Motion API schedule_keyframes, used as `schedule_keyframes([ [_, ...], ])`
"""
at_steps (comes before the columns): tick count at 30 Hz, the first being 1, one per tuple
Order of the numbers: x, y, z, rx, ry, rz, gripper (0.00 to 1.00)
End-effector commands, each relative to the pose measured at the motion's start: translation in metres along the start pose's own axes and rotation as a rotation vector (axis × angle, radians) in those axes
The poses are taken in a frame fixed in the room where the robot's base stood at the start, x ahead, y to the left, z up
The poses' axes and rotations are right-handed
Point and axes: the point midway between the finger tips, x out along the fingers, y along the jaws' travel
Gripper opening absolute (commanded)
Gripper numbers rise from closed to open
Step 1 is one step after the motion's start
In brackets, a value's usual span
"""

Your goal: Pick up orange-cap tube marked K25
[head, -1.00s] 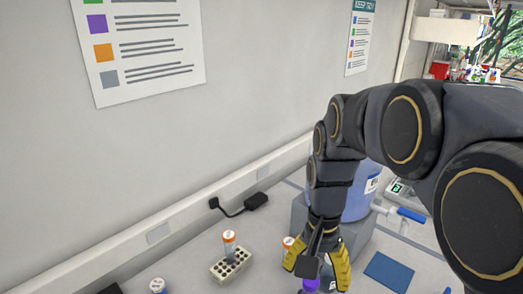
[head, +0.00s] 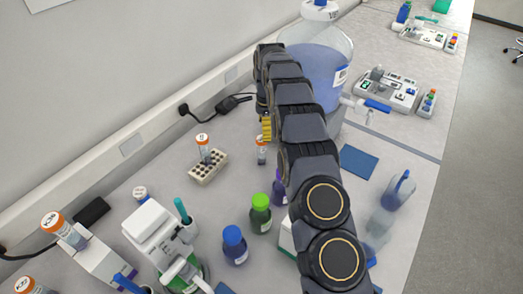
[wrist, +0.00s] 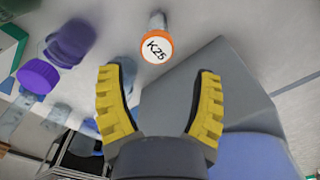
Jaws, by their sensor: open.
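An orange-cap tube marked K25 (wrist: 157,48) shows in the wrist view, just beyond the gap between my fingertips and clear of them. In the head view an orange-cap tube (head: 261,150), likely the same one, stands on the bench close below my gripper (head: 266,128); its marking is too small to read there. My gripper has yellow-padded fingers, open and empty in the wrist view (wrist: 158,72). In the head view the arm hides most of the gripper.
Another orange-cap tube (head: 203,143) stands in a beige rack (head: 209,168) to the left. A purple-cap bottle (head: 279,187), green-cap bottle (head: 260,214) and blue-cap bottle (head: 234,245) stand nearer. A large blue carboy (head: 318,68) is behind the arm.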

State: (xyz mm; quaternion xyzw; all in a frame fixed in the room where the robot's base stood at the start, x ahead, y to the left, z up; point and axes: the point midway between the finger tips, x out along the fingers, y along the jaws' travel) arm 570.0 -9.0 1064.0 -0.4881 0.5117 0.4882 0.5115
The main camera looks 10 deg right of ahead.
Motion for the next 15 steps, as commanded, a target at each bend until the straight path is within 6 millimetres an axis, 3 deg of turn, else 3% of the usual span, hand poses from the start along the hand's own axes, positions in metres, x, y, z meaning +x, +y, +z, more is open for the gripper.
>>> schedule_keyframes([
  [11, 0.035, 0.002, 0.003, 0.003, 0.0, 0.001, 0.65],
  [15, 0.057, 0.006, 0.006, 0.002, 0.001, 0.007, 0.65],
])
